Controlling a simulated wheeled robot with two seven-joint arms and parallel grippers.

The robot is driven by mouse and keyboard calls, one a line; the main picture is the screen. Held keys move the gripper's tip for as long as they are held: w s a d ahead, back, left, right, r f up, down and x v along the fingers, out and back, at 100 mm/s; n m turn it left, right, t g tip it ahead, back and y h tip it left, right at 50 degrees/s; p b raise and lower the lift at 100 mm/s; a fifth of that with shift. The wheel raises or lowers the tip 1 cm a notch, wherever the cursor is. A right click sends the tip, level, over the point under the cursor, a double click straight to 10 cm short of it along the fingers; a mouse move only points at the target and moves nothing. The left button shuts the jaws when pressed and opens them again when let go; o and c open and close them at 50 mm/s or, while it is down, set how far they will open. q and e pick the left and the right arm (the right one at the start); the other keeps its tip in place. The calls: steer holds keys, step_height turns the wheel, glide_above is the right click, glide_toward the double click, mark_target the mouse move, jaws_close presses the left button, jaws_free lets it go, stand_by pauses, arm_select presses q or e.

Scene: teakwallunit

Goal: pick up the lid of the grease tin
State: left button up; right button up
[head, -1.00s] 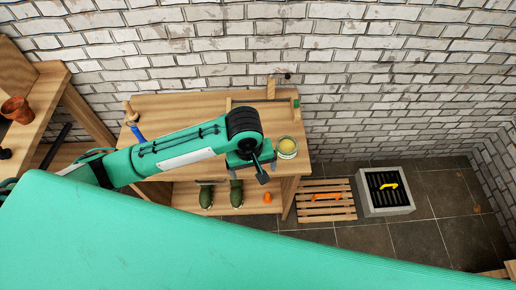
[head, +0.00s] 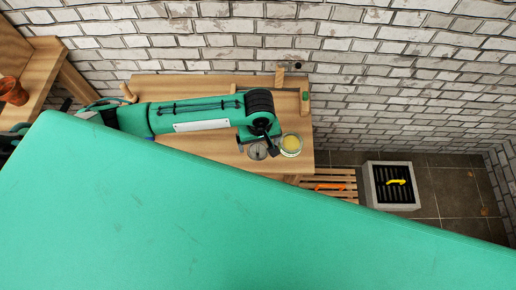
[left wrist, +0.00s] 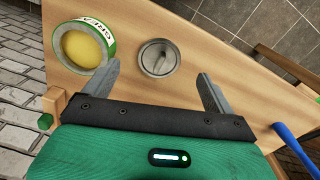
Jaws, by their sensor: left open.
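The grease tin (head: 291,145) stands open on the wooden workbench, with yellow grease showing inside. It also shows at the upper left of the left wrist view (left wrist: 82,47), with a green and white label. Its lid, a round grey metal disc with a raised grip across it (left wrist: 158,58), lies flat on the bench beside the tin. The lid is partly hidden by my gripper in the head view (head: 257,151). My left gripper (left wrist: 161,82) is open and empty; in the left wrist view the lid lies just beyond and between its fingertips. My right gripper is not in view.
The workbench (head: 190,84) backs onto a white brick wall. A blue-handled tool (left wrist: 295,148) lies on the bench. Right of the bench are a slatted wooden pallet (head: 342,176) and a grey drain box (head: 369,183) with a yellow item on it.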

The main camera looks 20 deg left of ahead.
mark_target(258, 150)
arm_select(q)
steer(key=shift+f, duration=0.35)
steer(key=shift+w+a+f, duration=0.1)
steer(key=shift+f, duration=0.65)
step_height(258, 150, down, 3)
steer(key=shift+f+p, duration=0.15)
steer(key=shift+p, duration=0.3)
steer(key=shift+f, duration=0.2)
steer(key=c, duration=1.1)
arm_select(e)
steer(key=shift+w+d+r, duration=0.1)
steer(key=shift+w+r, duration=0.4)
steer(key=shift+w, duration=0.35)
